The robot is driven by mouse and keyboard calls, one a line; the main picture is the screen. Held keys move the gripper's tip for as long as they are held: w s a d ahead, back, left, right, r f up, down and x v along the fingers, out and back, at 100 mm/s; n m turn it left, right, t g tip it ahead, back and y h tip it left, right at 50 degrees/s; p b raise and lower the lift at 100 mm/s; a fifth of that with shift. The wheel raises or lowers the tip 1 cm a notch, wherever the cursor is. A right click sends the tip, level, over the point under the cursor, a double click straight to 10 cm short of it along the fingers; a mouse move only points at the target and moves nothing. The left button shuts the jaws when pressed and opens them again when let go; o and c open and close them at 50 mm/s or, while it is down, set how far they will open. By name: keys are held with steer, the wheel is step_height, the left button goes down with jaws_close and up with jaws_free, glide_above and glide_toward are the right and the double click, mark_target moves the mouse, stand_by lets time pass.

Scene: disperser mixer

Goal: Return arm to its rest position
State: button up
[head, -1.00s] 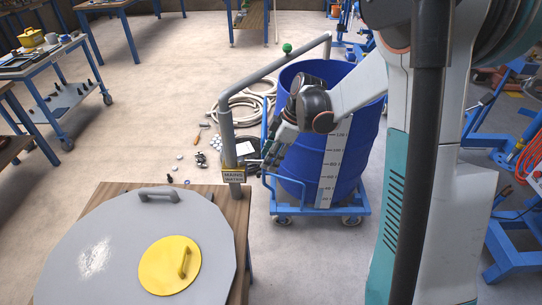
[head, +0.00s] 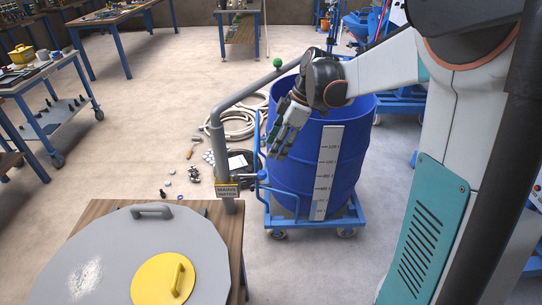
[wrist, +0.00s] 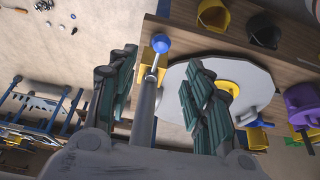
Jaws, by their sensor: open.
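My gripper (head: 279,140) hangs in front of the upper left side of the blue drum (head: 340,185), its fingers pointing down. In the wrist view the two green-padded fingers (wrist: 160,95) stand apart with nothing held between them. A blue ball-ended handle (wrist: 160,43) shows in the gap between them, beyond the fingers. My arm reaches in from the right of the head view, over the drum's rim. I cannot tell from these views whether a finger touches the drum.
A grey pipe with a green ball (head: 278,62) and a "mains water" sign (head: 227,190) rises left of my gripper. A wooden table (head: 228,222) carries a large grey lid (head: 105,255) with a yellow hatch (head: 162,281). Hoses (head: 238,122) lie on the floor behind.

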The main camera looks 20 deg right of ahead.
steer(key=shift+s+d+r, duration=0.1)
steer(key=shift+d+r, duration=0.15)
steer(key=shift+r, duration=0.45)
